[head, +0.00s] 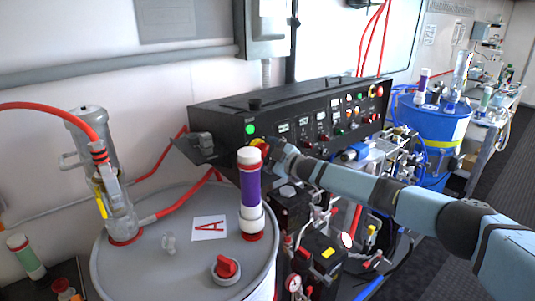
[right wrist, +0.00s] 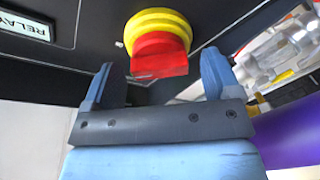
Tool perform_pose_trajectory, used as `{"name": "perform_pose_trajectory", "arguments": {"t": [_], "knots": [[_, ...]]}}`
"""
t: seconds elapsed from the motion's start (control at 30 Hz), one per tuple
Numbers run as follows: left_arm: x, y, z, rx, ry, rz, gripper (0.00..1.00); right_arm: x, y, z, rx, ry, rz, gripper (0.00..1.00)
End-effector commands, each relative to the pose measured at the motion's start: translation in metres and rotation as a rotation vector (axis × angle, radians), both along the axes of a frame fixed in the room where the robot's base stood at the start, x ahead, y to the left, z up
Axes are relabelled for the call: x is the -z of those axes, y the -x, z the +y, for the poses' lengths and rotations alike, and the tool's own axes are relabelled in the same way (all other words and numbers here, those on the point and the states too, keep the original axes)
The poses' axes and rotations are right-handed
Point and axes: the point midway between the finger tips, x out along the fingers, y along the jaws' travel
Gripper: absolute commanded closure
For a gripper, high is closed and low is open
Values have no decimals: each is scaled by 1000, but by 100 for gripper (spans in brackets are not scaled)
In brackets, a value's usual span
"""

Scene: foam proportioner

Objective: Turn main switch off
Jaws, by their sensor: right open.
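The main switch, a red handle on a yellow round base (right wrist: 158,45), sits on the black panel in the right wrist view. In the head view a small part of its yellow and red (head: 257,142) shows just above the purple-banded tube, partly hidden. My right gripper (right wrist: 157,62) is open, with one blue finger on each side of the red handle. I cannot tell whether the fingers touch it. In the head view my right gripper (head: 268,149) is at the lower left of the control panel (head: 320,92). My left gripper is not in view.
A grey drum (head: 165,260) marked A stands in front of the panel, with a purple-banded tube (head: 250,190) rising close to my right gripper. Hoses, gauges and valves (head: 320,245) crowd below my right arm. A blue drum (head: 432,130) stands farther right.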

Motion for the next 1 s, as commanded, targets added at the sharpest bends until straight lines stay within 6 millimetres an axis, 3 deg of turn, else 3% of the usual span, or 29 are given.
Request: {"name": "perform_pose_trajectory", "arguments": {"t": [0.2,0.4,0.43,1.0], "knots": [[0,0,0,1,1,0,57,0,0,0,0,0,0,17],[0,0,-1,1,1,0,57,0,0,0,0,0,0,63],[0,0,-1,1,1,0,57,0,0,0,0,0,0,66],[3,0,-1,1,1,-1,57,-1,-1,-1,-32,142,-104,66]]}}
